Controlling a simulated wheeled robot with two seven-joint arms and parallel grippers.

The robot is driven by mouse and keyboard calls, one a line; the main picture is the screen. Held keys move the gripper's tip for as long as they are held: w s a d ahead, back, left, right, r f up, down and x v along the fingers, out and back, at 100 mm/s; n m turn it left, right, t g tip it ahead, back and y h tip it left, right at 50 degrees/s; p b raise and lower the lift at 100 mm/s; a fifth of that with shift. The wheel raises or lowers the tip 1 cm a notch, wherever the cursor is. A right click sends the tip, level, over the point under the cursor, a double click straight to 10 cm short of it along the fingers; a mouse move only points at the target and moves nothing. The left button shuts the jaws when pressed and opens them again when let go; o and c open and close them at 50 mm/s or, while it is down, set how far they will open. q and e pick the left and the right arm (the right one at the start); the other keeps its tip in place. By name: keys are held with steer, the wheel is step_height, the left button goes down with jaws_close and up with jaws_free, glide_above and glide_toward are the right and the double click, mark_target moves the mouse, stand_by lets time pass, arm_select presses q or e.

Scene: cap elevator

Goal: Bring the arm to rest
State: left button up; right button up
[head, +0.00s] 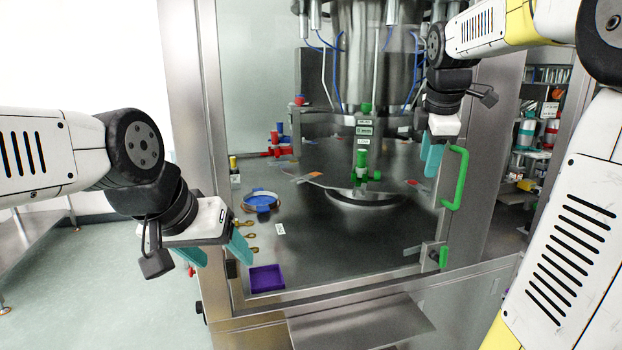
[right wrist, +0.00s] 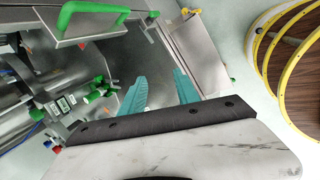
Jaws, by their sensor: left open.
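My left gripper (head: 216,254) is at the left of the head view, in front of the machine's open front. Its two teal fingers are spread apart with nothing between them. My right gripper (head: 430,158) is in the upper right of the head view, near the green door handle (head: 457,178). In the right wrist view its teal fingers (right wrist: 159,92) stand apart and empty. The green handle also shows in that view (right wrist: 92,14), beyond the fingers and not between them.
Inside the machine, a purple tray (head: 267,279) lies near the front left edge. A blue-and-tan round item (head: 261,201) and a yellow-topped bottle (head: 234,168) are farther back. A green-capped column (head: 361,165) stands mid-machine. Shelves (head: 545,115) stand at the right.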

steer(key=s+a+f+m+y, duration=0.1)
steer(key=s+a+f+m, duration=0.2)
steer(key=s, duration=0.4)
steer(key=s+a+f+m+t+y, duration=0.1)
steer(key=s+a+f+m, duration=0.2)
steer(key=s+a+m, duration=0.2)
steer(key=s+a+f+m+y, duration=0.1)
steer(key=s+a+f+m, duration=0.2)
steer(key=s+m, duration=0.5)
steer(key=shift+s+a+f, duration=0.35)
steer(key=shift+a+f, duration=0.05)
steer(key=shift+a, duration=0.1)
jaws_close()
steer(key=shift+w, duration=0.1)
stand_by(0.7)
